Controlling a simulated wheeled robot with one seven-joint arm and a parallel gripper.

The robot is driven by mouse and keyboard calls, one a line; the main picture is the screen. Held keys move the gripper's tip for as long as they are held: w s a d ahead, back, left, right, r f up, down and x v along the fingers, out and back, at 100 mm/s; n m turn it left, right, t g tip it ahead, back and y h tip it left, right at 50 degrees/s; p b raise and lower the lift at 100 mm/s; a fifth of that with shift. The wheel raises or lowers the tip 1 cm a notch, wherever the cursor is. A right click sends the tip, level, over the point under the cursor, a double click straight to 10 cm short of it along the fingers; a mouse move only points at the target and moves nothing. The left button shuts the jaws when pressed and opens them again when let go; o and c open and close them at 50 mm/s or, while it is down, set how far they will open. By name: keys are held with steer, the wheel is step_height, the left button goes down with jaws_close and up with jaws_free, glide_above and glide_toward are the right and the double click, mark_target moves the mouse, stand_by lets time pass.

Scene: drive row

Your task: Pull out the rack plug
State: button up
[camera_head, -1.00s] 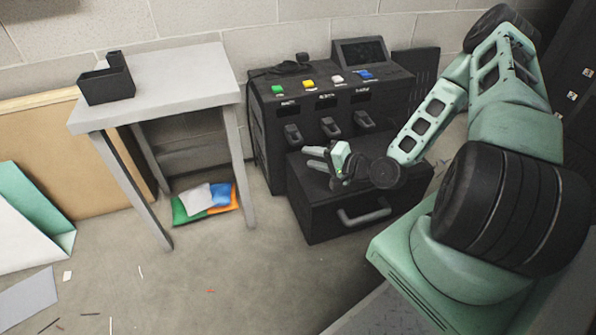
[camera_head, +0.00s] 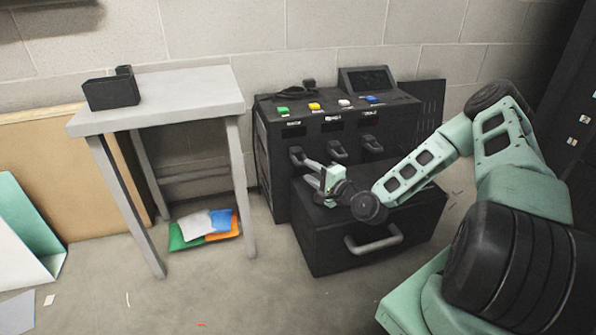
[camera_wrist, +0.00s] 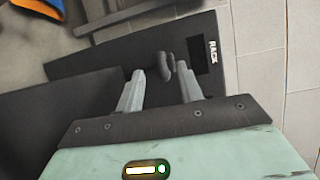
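The rack plug (camera_wrist: 165,64) is a dark, looped handle on the black panel beside the white "RACK" label (camera_wrist: 212,50) in the wrist view. In the head view it appears to be the leftmost plug (camera_head: 296,155) of three in a row on the black cabinet. My gripper (camera_wrist: 161,72) is open, with two grey fingers apart. The plug shows in the gap at the fingertips, closer to the right finger; I cannot tell whether it touches. In the head view my gripper (camera_head: 308,172) is just right of and below the leftmost plug.
The black cabinet (camera_head: 262,165) carries coloured buttons and a small screen (camera_head: 366,79). A black drawer box (camera_head: 330,255) with a grey handle stands below my gripper. A grey table (camera_head: 185,92) with a black holder (camera_head: 110,92) stands left. Floor in front is clear apart from scraps.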

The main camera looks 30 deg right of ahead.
mark_target(301, 166)
steer(key=w, duration=0.1)
steer(key=w+b, duration=0.1)
steer(key=w, duration=0.2)
steer(key=shift+w+a+f+b, duration=0.25)
steer(key=shift+w+b, duration=0.05)
steer(key=shift+b, duration=0.05)
steer(key=shift+w+a+r, duration=0.1)
steer(key=shift+w+r, duration=0.05)
steer(key=shift+w, duration=0.7)
